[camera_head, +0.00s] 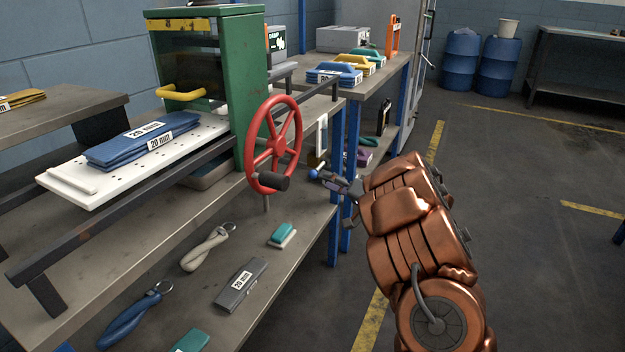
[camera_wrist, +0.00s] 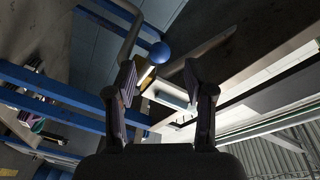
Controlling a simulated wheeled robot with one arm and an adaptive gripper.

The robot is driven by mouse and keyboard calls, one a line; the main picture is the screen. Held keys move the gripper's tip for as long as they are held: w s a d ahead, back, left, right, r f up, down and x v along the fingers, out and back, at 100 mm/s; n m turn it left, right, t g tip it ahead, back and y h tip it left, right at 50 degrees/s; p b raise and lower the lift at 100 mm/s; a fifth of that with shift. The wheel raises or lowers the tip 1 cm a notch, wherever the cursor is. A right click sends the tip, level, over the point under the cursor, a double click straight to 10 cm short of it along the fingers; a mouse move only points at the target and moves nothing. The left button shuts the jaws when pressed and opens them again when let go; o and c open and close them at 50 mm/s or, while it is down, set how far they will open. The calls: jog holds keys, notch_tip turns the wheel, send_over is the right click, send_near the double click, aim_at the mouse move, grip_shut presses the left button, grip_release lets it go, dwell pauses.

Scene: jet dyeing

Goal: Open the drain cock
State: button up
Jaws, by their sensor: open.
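A small blue ball knob (camera_head: 313,174) shows just beyond my gripper in the head view, below and right of the red handwheel. It looks like the drain cock's handle end, but the cock's body cannot be made out. In the wrist view the blue knob (camera_wrist: 160,52) is ahead of my gripper (camera_wrist: 159,76), a little above the gap between the fingertips, near a grey bent rod (camera_wrist: 132,30). My gripper (camera_head: 335,186) is open and empty. The fingers stand on either side of the gap, and no contact with the knob is visible.
The red handwheel (camera_head: 273,145) with its black grip is close left of my gripper, on the green machine frame (camera_head: 238,85). Blue table legs (camera_head: 345,190) stand behind. Tools lie on the lower shelf (camera_head: 300,230). The floor at the right (camera_head: 530,250) is clear.

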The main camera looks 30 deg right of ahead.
aim_at(313, 174)
jog(key=shift+b+x, duration=0.9)
jog(key=shift+x, duration=2.25)
jog(key=shift+f, duration=0.1)
jog(key=shift+c, duration=0.2)
jog(key=shift+d, duration=0.1)
grip_shut()
